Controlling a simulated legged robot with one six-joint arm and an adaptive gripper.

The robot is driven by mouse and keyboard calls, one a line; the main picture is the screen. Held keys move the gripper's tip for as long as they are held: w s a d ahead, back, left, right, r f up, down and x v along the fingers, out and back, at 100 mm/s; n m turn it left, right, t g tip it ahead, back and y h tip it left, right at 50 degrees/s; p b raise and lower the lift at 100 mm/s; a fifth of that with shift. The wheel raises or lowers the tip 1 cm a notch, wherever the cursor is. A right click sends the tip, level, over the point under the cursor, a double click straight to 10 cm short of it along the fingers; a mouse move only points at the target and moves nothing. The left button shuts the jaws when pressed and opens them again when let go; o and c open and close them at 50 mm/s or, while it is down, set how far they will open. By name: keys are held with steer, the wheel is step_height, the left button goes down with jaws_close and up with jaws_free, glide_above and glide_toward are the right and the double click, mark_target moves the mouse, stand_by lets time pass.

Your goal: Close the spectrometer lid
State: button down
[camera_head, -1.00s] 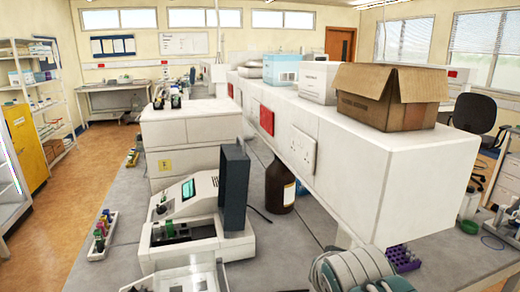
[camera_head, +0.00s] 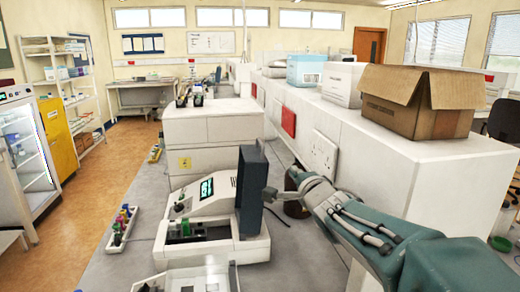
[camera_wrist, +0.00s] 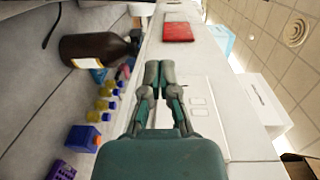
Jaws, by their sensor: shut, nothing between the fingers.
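The spectrometer (camera_head: 250,252) is a white instrument with a lit green screen, on the grey bench in the head view. Its dark grey lid (camera_head: 251,190) stands upright, open, at the right side of the sample compartment (camera_head: 195,232). The compartment is exposed and a green item shows in it. My gripper (camera_head: 269,195) is just right of the lid, on its back side, around mid-height. Whether it touches the lid I cannot tell. In the wrist view, my gripper (camera_wrist: 159,68) has its fingertips together with nothing between them. The spectrometer does not show there.
A white shelf unit (camera_head: 390,160) with a cardboard box (camera_head: 418,100) runs along the right. A brown bottle (camera_wrist: 90,48) stands by the shelf. A rack of tubes (camera_head: 121,226) sits left of the spectrometer. A second white device (camera_head: 195,280) is in front.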

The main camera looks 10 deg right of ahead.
steer(key=w+a+r+m+y, duration=0.1)
steer(key=w+a+y, duration=0.2)
steer(key=w, duration=0.9)
steer(key=shift+w+a+r+m+t, duration=0.15)
steer(key=shift+w+r+m+t, duration=0.15)
steer(key=shift+m+t, duration=0.1)
